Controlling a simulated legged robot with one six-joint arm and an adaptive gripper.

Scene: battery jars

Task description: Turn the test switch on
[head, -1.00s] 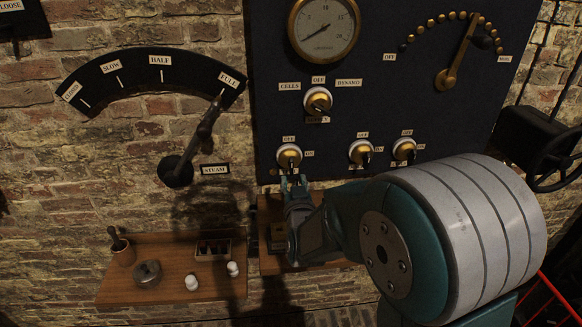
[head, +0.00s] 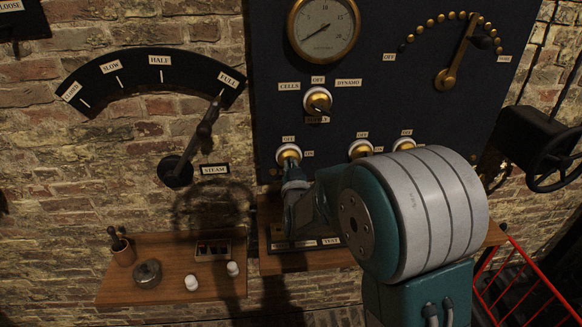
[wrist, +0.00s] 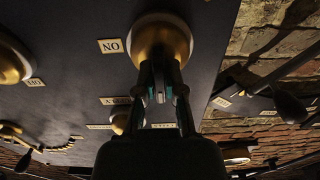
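In the head view, a row of brass-and-white rotary switches with OFF and ON labels runs along the lower dark panel. My gripper (head: 290,172) is at the leftmost of these, the brass switch (head: 288,151). In the wrist view, my gripper (wrist: 160,80) reaches up to the underside of a brass switch dome (wrist: 160,38) beside an ON label. Its fingers stand a little apart, but I cannot tell whether the switch lever is between them. A TEST label (head: 331,241) shows low behind my arm; which switch it names is unclear.
The CELLS–DYNAMO switch (head: 318,100) is above. A steam lever (head: 205,131) stands left at FULL. A wooden shelf (head: 170,290) holds small items below.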

